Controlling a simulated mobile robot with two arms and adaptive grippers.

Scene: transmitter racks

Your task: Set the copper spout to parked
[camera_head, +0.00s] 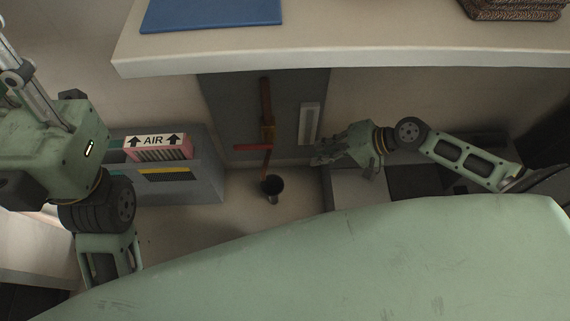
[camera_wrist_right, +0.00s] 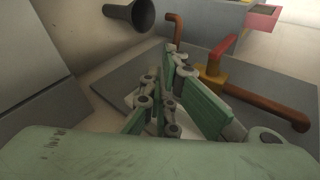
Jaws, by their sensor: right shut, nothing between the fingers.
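The copper spout (camera_head: 266,160) hangs below a brass valve body (camera_head: 267,131) on a grey panel (camera_head: 226,106). Its lower end is just above a dark funnel (camera_head: 272,187). In the right wrist view the spout (camera_wrist_right: 174,30) has a bent end beside the funnel (camera_wrist_right: 130,14). A red handle (camera_head: 251,147) points left from the valve; it also shows in the wrist view (camera_wrist_right: 222,49). My right gripper (camera_head: 317,158) is shut and empty, right of the spout and apart from it. My left gripper (camera_head: 14,72) is partly in view at the left edge, its fingers unclear.
A pale shelf (camera_head: 340,55) overhangs the panel, with a blue mat (camera_head: 211,14) on it. A white strip (camera_head: 310,123) is on the panel near my right gripper. A grey box (camera_head: 205,165) with an AIR-marked red unit (camera_head: 160,150) stands left. Floor around the funnel is clear.

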